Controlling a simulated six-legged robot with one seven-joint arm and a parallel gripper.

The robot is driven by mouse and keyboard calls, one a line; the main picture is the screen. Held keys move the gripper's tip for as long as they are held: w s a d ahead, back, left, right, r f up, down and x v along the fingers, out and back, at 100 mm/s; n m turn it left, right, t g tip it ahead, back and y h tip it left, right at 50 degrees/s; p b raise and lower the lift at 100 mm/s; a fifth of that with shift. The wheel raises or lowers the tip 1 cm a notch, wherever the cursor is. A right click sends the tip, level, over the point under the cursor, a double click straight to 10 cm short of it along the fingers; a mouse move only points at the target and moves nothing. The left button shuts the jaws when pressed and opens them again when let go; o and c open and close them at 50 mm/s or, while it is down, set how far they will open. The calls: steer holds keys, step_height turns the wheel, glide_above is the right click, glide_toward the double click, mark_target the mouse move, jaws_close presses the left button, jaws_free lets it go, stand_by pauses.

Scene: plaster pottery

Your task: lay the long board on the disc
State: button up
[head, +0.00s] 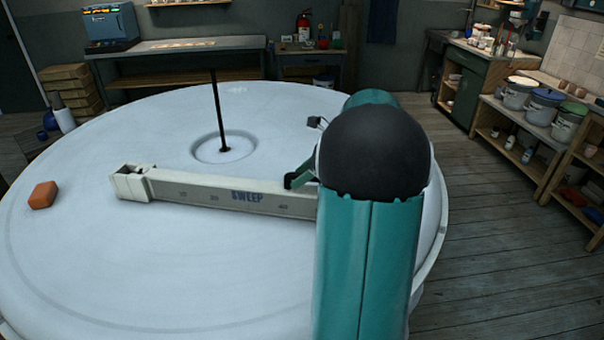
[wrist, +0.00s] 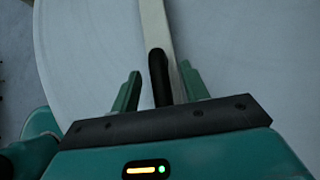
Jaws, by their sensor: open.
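The long board (head: 225,192) is pale, with dark marks and the word SWEEP on its side. It lies level across the near part of the white disc (head: 150,270), and I see no clear gap beneath it. Its left end has a square block; my arm hides its right end. My gripper (head: 303,151) is open at the board's right part. In the wrist view the board (wrist: 155,25) runs between the spread fingers of my gripper (wrist: 159,70). A dark upright handle (wrist: 158,75) stands between the fingers, apart from the left one.
An orange block (head: 43,195) sits on the disc at the left. Shelves with tubs (head: 545,105) stand at the right, with free wooden floor (head: 480,230) before them.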

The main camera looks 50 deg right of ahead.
steer(key=v, duration=1.3)
steer(key=shift+r, duration=0.4)
steer(key=shift+d, duration=0.1)
steer(key=w+a+n+g+h, duration=0.25)
steer(key=a+n, duration=1.05)
steer(key=a, duration=1.1)
steer(key=s+a+f+n+h, duration=0.1)
steer(key=s+a+f+n, duration=0.2)
steer(key=a+n, duration=0.5)
steer(key=s+a+f+n+h, duration=0.1)
steer(key=s+a+f+n, duration=0.2)
steer(key=s+a+n, duration=0.3)
steer(key=a+n, duration=0.2)
steer(key=shift+a+f+t+h, duration=0.2)
steer(key=shift+a+t+h, duration=0.15)
